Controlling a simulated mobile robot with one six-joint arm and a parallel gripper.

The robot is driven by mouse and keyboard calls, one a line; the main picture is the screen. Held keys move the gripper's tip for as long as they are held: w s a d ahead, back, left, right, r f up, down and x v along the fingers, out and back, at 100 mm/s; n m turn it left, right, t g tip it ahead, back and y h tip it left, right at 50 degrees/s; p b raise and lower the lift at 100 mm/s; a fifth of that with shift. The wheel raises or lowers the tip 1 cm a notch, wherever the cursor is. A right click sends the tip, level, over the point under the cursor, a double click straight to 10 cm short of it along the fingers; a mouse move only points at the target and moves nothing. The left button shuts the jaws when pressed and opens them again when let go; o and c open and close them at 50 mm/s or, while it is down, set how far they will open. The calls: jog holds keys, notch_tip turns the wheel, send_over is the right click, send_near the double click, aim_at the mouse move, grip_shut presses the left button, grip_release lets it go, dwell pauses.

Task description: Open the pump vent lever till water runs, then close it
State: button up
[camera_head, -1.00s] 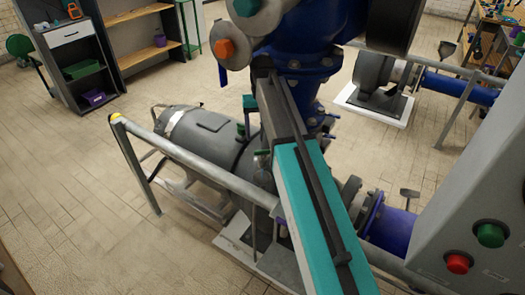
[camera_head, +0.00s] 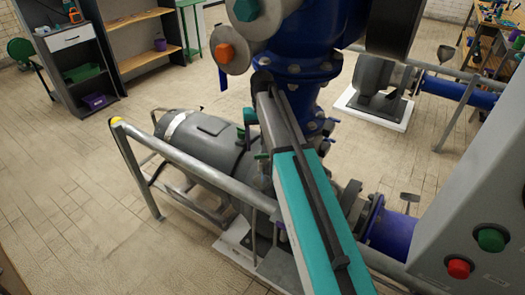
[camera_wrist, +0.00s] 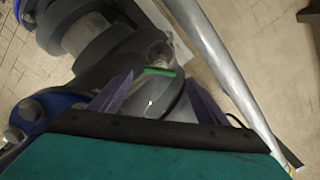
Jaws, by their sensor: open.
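The vent lever, a short green bar (camera_wrist: 160,71), lies across a small round metal fitting (camera_wrist: 160,54) on the grey pump in the wrist view. My gripper (camera_wrist: 160,78) has two purple fingers spread apart, one to each side below the lever. The lever sits near the gap between the fingertips; I cannot tell whether they touch it. In the head view, the grey pump body (camera_head: 210,145) lies behind the railing, and my arm hides most of my gripper. No running water is visible.
A grey metal railing (camera_head: 190,168) runs in front of the pump and also passes right of my gripper in the wrist view (camera_wrist: 225,65). Blue pipework (camera_head: 300,45) rises behind my arm. A control box (camera_head: 475,190) with green and red buttons stands at right.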

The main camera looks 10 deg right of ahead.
aim_at(262, 155)
jog(key=shift+f+p, duration=0.3)
jog(key=shift+f, duration=1.9)
jog(key=c, duration=1)
